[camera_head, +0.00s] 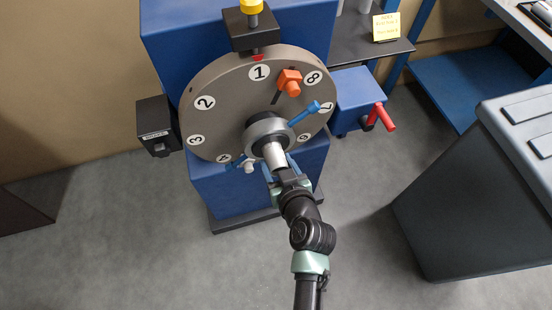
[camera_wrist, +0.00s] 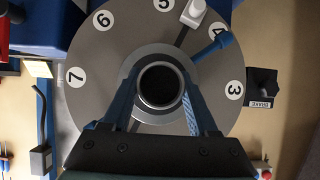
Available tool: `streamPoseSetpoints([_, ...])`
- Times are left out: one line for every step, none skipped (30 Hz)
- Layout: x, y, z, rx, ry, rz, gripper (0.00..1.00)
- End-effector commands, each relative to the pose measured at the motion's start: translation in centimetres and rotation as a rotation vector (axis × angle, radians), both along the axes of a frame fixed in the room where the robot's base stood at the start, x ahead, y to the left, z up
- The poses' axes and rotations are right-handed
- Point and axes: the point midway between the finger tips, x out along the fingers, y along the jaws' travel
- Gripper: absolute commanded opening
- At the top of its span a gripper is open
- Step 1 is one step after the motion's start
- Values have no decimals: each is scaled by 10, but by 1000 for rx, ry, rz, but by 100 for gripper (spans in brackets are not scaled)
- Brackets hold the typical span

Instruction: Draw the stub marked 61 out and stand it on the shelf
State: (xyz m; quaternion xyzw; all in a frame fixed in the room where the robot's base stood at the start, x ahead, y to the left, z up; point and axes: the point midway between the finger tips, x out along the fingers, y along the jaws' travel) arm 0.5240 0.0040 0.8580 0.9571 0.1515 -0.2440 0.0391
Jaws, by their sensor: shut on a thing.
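A pale grey cylindrical stub (camera_head: 275,156) sticks out of the hub ring (camera_head: 262,127) at the middle of the big numbered disc (camera_head: 225,115). No mark 61 can be read on it. My gripper (camera_head: 282,172) is on the stub from the front. In the wrist view its two blue fingers (camera_wrist: 160,97) flank the stub's dark open round end (camera_wrist: 159,86), one on each side. The fingers hide part of the hub and disc. Whether the stub has slid out of the hub cannot be told.
The disc carries an orange block (camera_head: 290,82), a blue lever (camera_head: 305,113) and a white knob (camera_head: 249,167). A dark brake box (camera_head: 155,128) stands left. A red crank (camera_head: 383,116) is right. A dark shelf (camera_head: 372,49) lies behind it. A grey cabinet (camera_head: 455,185) stands right.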

Motion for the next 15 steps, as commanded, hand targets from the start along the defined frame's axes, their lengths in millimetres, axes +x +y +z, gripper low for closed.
streamPoseSetpoints([-2,-1,1,0,-3,-1,0])
streamPoseSetpoints([-3,-2,1,0,-3,-1,0])
streamPoseSetpoints([-5,-2,1,0,-2,-1,0])
streamPoseSetpoints([-7,-3,1,0,-2,-1,0])
streamPoseSetpoints([-8,-3,1,0,-2,-1,0])
streamPoseSetpoints([-10,-4,1,0,-2,-1,0])
streamPoseSetpoints([-11,-4,1,0,-3,-1,0])
streamPoseSetpoints([-13,-5,1,0,-3,-1,0])
streamPoseSetpoints([-15,-5,1,0,-2,-1,0])
streamPoseSetpoints([-16,-6,1,0,-2,-1,0])
streamPoseSetpoints([-18,-6,1,-1,-1,-2,0])
streamPoseSetpoints([-20,-7,1,-1,-1,-2,0])
streamPoseSetpoints([-21,-7,1,0,-2,-2,0])
streamPoseSetpoints([-22,-8,1,0,-2,-2,0])
streamPoseSetpoints([-24,-9,1,0,-2,-2,0])
